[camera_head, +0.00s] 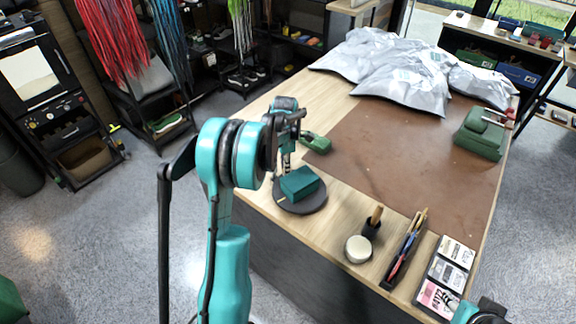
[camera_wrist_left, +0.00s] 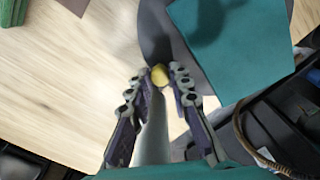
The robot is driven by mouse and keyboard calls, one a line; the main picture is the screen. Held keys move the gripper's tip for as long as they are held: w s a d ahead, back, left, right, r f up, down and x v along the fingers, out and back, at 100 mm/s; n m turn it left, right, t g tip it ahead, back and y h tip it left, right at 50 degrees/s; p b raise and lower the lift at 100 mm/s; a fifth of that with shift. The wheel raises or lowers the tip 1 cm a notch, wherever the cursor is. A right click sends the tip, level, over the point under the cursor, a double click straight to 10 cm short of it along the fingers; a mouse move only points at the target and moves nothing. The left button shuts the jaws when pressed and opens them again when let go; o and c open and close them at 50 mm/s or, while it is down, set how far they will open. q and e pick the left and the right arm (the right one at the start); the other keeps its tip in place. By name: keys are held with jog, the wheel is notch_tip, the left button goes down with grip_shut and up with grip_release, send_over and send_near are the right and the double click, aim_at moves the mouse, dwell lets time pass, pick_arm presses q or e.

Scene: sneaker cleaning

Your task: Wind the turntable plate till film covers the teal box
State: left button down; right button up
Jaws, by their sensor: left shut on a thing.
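The teal box (camera_head: 301,184) lies on the round dark turntable plate (camera_head: 315,207) near the table's near left edge. In the left wrist view the box (camera_wrist_left: 235,45) is at the upper right, over the dark plate (camera_wrist_left: 152,28). I make out no film on its visible faces. My left gripper (camera_head: 286,164) is beside the box, at its far left. In the left wrist view the gripper (camera_wrist_left: 162,82) is shut on a pale grey cylinder (camera_wrist_left: 153,140) with a yellow end, perhaps the film roll.
A green object (camera_head: 316,143) lies behind the plate. To the right are a white round jar (camera_head: 358,249), a brush (camera_head: 373,221), a pen tray (camera_head: 395,271) and a card tray (camera_head: 447,274).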

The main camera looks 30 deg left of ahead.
pick_arm(q)
jog(key=shift+s+a+n, duration=0.15)
jog(key=shift+s+n, duration=0.15)
jog(key=shift+n, duration=0.1)
jog(key=shift+s, duration=0.1)
dwell(0.4)
jog(key=c, duration=1.4)
grip_release()
jog(key=shift+o, duration=0.2)
notch_tip(320, 180, up, 12)
